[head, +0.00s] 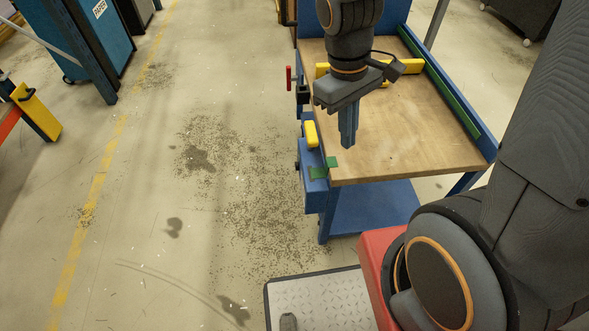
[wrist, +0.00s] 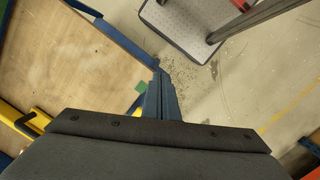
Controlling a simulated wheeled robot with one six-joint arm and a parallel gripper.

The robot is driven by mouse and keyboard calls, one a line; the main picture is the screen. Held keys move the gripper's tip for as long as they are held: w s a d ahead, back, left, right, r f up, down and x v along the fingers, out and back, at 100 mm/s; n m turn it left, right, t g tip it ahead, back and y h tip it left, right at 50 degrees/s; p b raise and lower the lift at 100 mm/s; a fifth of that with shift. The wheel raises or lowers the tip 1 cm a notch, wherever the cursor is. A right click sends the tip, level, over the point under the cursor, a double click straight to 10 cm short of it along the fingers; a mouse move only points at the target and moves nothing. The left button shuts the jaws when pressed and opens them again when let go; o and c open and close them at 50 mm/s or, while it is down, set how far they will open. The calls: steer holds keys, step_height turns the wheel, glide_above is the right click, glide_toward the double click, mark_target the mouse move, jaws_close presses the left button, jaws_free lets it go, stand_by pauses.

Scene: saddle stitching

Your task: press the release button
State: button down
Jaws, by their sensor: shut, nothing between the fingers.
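My gripper (head: 348,141) is shut and empty, pointing down over the front left part of the wooden tabletop (head: 420,140). Its blue fingers (wrist: 161,98) also show in the wrist view. A small green patch (head: 332,162) and a darker green piece (head: 318,173) sit at the table's front left corner, just left of and below the fingertips in the head view. A green patch (wrist: 139,86) shows beside the fingers in the wrist view. I cannot tell for certain which part is the release button. I cannot tell how high the fingertips are above the table.
A yellow block (head: 311,134) sits on the table's left edge, with a red handle (head: 289,78) farther back. A yellow bar (head: 405,66) lies across the back of the tabletop. A grey tread-plate platform (head: 315,300) is in front. The floor at left is open with scattered debris.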

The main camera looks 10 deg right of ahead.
mark_target(297, 166)
steer(key=w+a+f+n+h+b, duration=0.2)
steer(key=w+f+n+b, duration=0.1)
steer(key=f+n, duration=0.3)
steer(key=w+a+f+n+h+b, duration=0.2)
steer(key=w+f+n+b, duration=0.1)
steer(key=w+f+n, duration=0.1)
steer(key=w+a+f+n+t+h+b, duration=0.1)
steer(key=w+a+f+n+h+b, duration=0.1)
steer(key=f+n, duration=0.5)
steer(key=shift+w+a+f+n+h+b, duration=0.15)
steer(key=shift+w+a+f+b, duration=0.1)
steer(key=shift+w+f+b, duration=0.25)
steer(key=shift+w+a+f+n+h+b, duration=0.2)
steer(key=shift+w+f+b, duration=0.2)
steer(key=shift+f, duration=0.2)
steer(key=w+a+f+n+t+h+b, duration=0.1)
steer(key=w+a+f+n+t+b, duration=0.3)
steer(key=a+f+n, duration=0.3)
steer(key=w+a+f+n+t+h+b, duration=0.1)
steer(key=w+a+f+n+t+b, duration=0.3)
steer(key=a+f+n, duration=0.3)
step_height(297, 166, down, 2)
steer(key=n, duration=0.2)
steer(key=shift+w+a+f+n, duration=0.25)
steer(key=shift+w+a+n, duration=0.1)
steer(key=shift+w, duration=0.05)
steer(key=d, duration=0.9)
steer(key=shift+s, duration=0.15)
